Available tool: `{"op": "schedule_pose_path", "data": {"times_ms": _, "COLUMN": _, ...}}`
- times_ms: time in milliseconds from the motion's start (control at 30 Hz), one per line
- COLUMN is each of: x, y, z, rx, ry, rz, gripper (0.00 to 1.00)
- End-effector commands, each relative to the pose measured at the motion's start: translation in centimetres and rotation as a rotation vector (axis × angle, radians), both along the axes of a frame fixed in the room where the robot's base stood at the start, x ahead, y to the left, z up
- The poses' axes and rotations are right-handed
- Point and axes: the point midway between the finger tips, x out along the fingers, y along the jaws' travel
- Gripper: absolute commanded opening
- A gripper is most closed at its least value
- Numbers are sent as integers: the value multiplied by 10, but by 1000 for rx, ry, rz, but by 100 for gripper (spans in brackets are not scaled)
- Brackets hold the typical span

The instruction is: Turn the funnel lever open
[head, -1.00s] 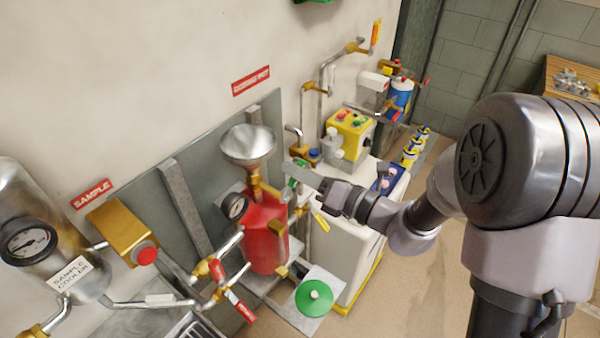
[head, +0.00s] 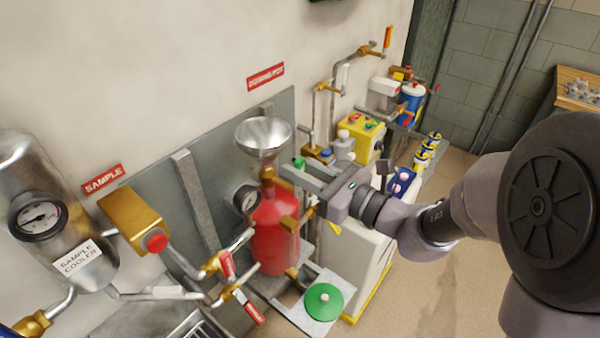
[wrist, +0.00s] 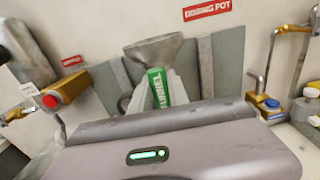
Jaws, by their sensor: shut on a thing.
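The steel funnel (head: 263,138) stands on top of the red dosing pot (head: 274,230); it also shows in the wrist view (wrist: 153,50). The funnel lever (wrist: 158,88) is a green, lettered handle just below the funnel in the wrist view. My gripper (head: 284,178) reaches in from the right, at the neck between funnel and pot. Its fingers are shut on the green lever, one on each side. In the head view the fingers hide most of the lever, and the valve body is partly hidden.
A pressure gauge (head: 246,199) sits close left of the neck. Red-handled valves (head: 226,265) and pipes are lower left. A green round handle (head: 323,301) lies in front of the pot. A yellow control box (head: 362,136) and bottles stand behind my gripper. Floor at right is open.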

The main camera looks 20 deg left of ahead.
Motion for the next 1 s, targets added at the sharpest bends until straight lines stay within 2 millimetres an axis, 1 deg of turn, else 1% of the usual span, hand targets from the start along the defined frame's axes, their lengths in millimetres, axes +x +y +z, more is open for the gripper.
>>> {"op": "schedule_pose_path", "data": {"times_ms": 200, "x": -1, "y": 0, "z": -1, "rx": -14, "ry": -30, "rz": 1, "gripper": 0}}
{"op": "schedule_pose_path", "data": {"times_ms": 600, "x": -1, "y": 0, "z": -1, "rx": -19, "ry": -35, "rz": 2, "gripper": 0}}
{"op": "schedule_pose_path", "data": {"times_ms": 633, "x": -1, "y": 0, "z": -1, "rx": -19, "ry": -35, "rz": 2, "gripper": 23}}
{"op": "schedule_pose_path", "data": {"times_ms": 733, "x": -1, "y": 0, "z": -1, "rx": -18, "ry": -35, "rz": 2, "gripper": 42}}
{"op": "schedule_pose_path", "data": {"times_ms": 1000, "x": 0, "y": 0, "z": 0, "rx": -16, "ry": -34, "rz": 1, "gripper": 43}}
